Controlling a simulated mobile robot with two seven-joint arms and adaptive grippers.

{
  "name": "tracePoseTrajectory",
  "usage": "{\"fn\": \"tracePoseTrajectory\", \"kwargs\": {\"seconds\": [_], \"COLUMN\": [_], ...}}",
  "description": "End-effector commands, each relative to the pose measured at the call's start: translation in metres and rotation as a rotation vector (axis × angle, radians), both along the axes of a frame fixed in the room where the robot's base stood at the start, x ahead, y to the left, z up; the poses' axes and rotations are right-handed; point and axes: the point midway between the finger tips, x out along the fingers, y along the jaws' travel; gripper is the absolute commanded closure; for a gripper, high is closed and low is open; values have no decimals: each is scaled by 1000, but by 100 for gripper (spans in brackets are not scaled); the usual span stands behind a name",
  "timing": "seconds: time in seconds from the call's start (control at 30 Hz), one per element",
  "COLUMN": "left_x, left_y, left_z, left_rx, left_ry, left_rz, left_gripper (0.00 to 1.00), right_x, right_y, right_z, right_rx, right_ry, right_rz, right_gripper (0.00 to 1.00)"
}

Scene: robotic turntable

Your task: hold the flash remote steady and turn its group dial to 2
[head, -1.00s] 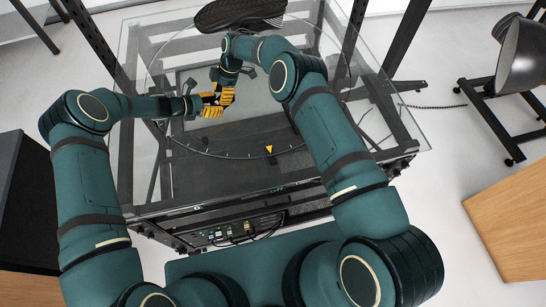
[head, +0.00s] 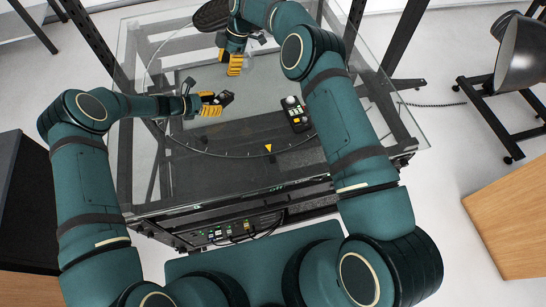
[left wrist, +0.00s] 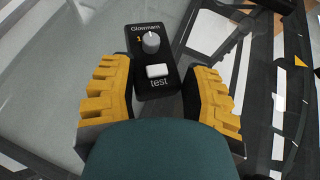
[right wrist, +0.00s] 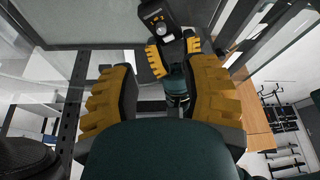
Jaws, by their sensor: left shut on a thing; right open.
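The flash remote (head: 227,98) is a small black box held above the glass turntable. My left gripper (head: 211,104) is shut on its sides. In the left wrist view the remote (left wrist: 143,84) faces the camera, with a grey round dial (left wrist: 151,42), a white test button (left wrist: 158,71) and an orange "1" left of the dial. The dial's exact pointing is too small to tell. My right gripper (head: 235,65) is open and empty, behind the remote and apart from it. The right wrist view shows the remote (right wrist: 155,14) beyond its open fingers.
A black control box (head: 296,115) with round knobs and a yellow button lies on the glass to the right. A black shoe (head: 211,16) is at the back, partly hidden by my right arm. A yellow triangle marker (head: 268,148) is at the front. The glass between is clear.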

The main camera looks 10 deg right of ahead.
Motion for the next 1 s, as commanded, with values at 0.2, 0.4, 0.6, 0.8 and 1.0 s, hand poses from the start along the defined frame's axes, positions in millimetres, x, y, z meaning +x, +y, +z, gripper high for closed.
{"fn": "tracePoseTrajectory", "kwargs": {"seconds": [0.2, 0.4, 0.6, 0.8, 1.0], "left_x": [0, 0, 0, 0, 0], "left_y": [0, 0, 0, 0, 0], "left_z": [0, 0, 0, 0, 0], "left_rx": [0, 0, 0, 0, 0], "left_ry": [0, 0, 0, 0, 0], "left_rz": [0, 0, 0, 0, 0], "left_gripper": [68, 68, 68, 68, 68], "right_x": [-14, -29, -49, -72, -99], "right_y": [-4, -8, -14, -20, -28], "right_z": [-24, -42, -59, -75, -88], "right_rx": [-8, -15, -18, -21, -24], "right_ry": [50, 91, 136, 182, 229], "right_rz": [-158, -308, -463, -619, -777], "right_gripper": [54, 54, 54, 54, 54]}}
